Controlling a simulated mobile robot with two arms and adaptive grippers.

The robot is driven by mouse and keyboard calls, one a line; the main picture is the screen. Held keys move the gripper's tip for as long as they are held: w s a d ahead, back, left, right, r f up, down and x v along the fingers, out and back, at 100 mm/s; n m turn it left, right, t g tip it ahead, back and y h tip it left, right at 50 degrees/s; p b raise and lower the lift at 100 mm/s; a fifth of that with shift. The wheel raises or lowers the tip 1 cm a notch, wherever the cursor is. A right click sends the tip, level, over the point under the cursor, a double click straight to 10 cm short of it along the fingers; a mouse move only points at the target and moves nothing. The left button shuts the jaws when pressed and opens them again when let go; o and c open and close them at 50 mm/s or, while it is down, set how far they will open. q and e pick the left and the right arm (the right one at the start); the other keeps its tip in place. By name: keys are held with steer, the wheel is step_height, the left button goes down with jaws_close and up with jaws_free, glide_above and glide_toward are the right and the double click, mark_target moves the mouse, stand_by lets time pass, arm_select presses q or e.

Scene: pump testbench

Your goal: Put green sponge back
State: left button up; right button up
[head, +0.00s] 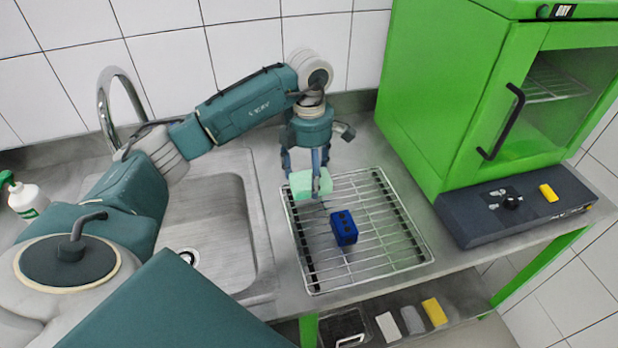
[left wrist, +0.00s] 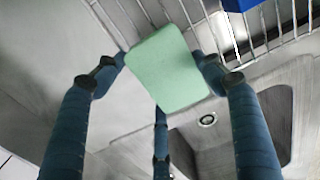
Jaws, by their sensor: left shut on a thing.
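The light green sponge (head: 311,184) is between the fingers of my left gripper (head: 308,165), which is shut on it. In the head view it is held over the left back part of the wire rack. The left wrist view shows the sponge (left wrist: 168,70) between the blue fingers of the left gripper (left wrist: 160,75), with the rack and sink beyond it. On the lower shelf, a white block (head: 388,327), a grey block (head: 412,320) and a yellow sponge-like block (head: 434,311) stand in a row. My right gripper is not in view.
A wire rack (head: 385,225) lies on the steel counter with a blue block (head: 343,228) on it. A sink (head: 215,215) with a faucet (head: 118,95) is at left. A green oven-like cabinet (head: 440,95) stands at right above a dark control panel (head: 515,205).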

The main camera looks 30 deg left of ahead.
arm_select(q)
step_height(320, 180, down, 2)
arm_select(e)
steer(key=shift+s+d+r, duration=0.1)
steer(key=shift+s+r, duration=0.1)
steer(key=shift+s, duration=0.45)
arm_select(q)
steer(key=shift+f, duration=0.2)
steer(key=o, duration=1)
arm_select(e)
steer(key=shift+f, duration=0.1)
